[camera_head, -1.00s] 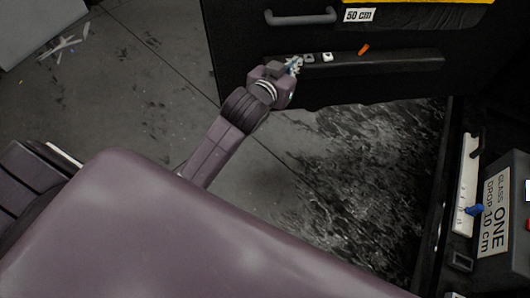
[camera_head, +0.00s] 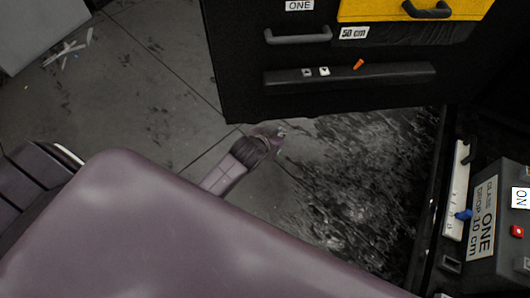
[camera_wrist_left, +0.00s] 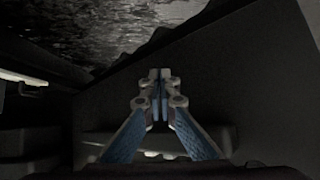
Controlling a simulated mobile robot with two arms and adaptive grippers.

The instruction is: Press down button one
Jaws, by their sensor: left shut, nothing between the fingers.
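The black door panel (camera_head: 235,75) has a long armrest (camera_head: 400,75). Two small pale buttons sit on its left part: a left button (camera_head: 307,72) and a right button (camera_head: 324,71). My left gripper (camera_head: 281,131) is below the panel's lower edge in the head view, apart from both buttons. In the left wrist view its blue-sided fingers (camera_wrist_left: 160,76) meet at the tips with nothing between them. My right gripper is not in view.
An orange piece (camera_head: 359,64) stands on the armrest. At right is a grey box (camera_head: 508,230) with a "GLASS ONE DROP 10 cm" label (camera_head: 483,217) and a red button (camera_head: 517,231). Floor at left is mostly clear.

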